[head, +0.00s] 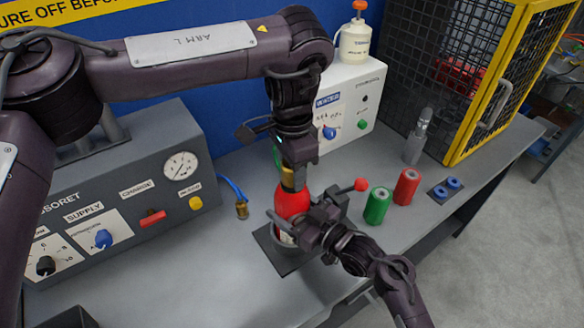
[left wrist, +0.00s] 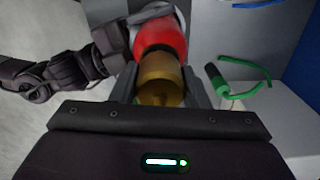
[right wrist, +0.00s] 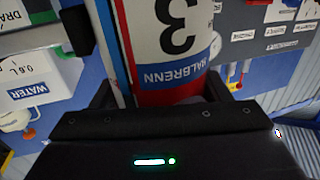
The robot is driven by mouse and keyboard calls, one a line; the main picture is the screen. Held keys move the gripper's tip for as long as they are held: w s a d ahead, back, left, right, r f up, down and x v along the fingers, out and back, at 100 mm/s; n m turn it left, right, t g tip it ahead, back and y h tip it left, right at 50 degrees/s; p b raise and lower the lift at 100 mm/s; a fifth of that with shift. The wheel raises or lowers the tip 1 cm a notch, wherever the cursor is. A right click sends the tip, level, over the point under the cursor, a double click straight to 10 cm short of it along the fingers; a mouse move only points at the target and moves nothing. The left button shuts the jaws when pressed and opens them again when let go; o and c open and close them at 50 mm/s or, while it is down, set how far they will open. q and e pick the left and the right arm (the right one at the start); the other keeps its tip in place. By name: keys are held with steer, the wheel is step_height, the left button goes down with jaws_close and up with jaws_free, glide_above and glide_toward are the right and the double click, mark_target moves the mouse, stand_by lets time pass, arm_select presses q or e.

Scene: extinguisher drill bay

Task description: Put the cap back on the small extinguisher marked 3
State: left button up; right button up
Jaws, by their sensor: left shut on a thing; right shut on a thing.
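The small extinguisher (head: 292,203) is red and stands upright on a dark square base plate (head: 283,262). In the right wrist view its label (right wrist: 178,40) shows a large 3. My right gripper (head: 302,235) is shut around its body. My left gripper (head: 291,180) points down above it, shut on the brass cap (left wrist: 160,85). In the left wrist view the cap lines up with the red top of the extinguisher (left wrist: 160,38). I cannot tell whether the cap is seated on it, because the fingers hide part of the joint.
A lever with a red knob (head: 360,185) stands beside the extinguisher. Green (head: 377,206) and red (head: 407,187) cylinders stand to the right. A blue hose with a brass end (head: 241,209) lies left, near the grey supply panel (head: 150,220). A yellow-framed cage (head: 483,90) stands back right.

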arm_select(q)
steer(key=m, duration=1.9)
steer(key=shift+w+m, duration=0.1)
steer(key=shift+m, duration=0.3)
steer(key=m, duration=0.4)
steer(key=shift+a, duration=0.1)
steer(key=m, duration=0.4)
steer(key=shift+m, duration=0.3)
steer(key=m, duration=0.9)
steer(key=o, duration=1.2)
steer(key=shift+f, duration=0.1)
